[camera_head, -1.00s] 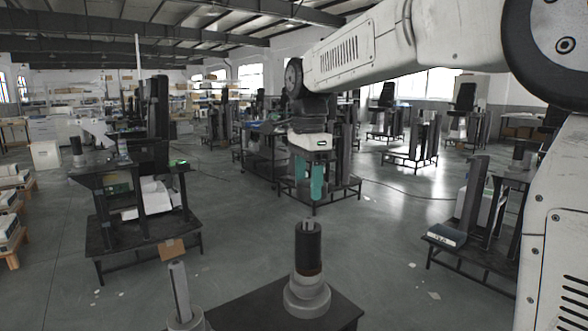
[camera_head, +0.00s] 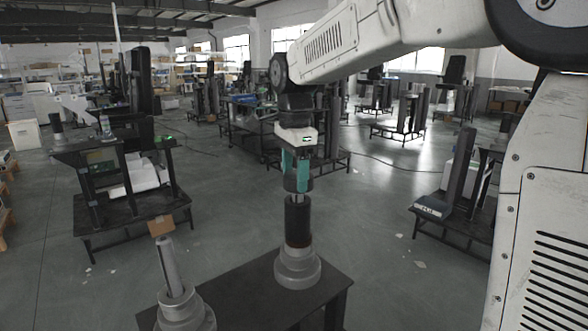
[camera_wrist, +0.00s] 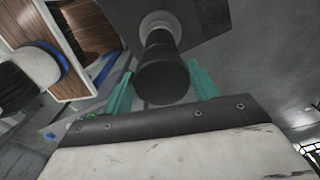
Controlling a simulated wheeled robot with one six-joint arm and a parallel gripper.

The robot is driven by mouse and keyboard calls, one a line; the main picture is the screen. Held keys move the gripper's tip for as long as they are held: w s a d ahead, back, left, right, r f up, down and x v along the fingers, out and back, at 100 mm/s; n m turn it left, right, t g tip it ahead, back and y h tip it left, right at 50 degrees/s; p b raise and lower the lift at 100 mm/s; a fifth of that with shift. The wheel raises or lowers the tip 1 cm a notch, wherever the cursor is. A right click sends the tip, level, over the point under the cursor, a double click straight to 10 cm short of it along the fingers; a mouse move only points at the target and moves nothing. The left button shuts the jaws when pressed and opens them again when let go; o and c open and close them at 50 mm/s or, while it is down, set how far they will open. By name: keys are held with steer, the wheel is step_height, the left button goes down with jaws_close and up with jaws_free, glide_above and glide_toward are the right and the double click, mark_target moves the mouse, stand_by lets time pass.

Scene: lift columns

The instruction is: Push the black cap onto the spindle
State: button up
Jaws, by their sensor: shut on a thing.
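My gripper (camera_head: 297,168) has teal fingers and hangs above the right-hand column on the near table. It is shut on the black cap, a short dark cylinder that shows in the wrist view (camera_wrist: 162,82) between the fingers. The spindle (camera_head: 298,200) stands below it, a grey tip rising from a black sleeve (camera_head: 298,222) on a round pale base (camera_head: 297,266). In the head view the cap looks just above the spindle tip and roughly in line with it. In the wrist view the cap hides the tip; I cannot tell whether they touch.
A bare grey post (camera_head: 169,265) on a round base stands to the left on the same dark table (camera_head: 250,290). Other workstations with columns stand behind, to the left (camera_head: 130,215) and right (camera_head: 455,225). The grey floor between them is open.

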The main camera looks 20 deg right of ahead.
steer(key=shift+f, duration=1.1)
stand_by(0.8)
steer(key=shift+f, duration=0.25)
steer(key=shift+f, duration=0.2)
stand_by(1.6)
steer(key=o, duration=1.4)
steer(key=shift+o, duration=0.2)
steer(key=shift+r, duration=0.1)
steer(key=shift+r, duration=0.3)
steer(key=shift+r, duration=3.2)
jaws_close()
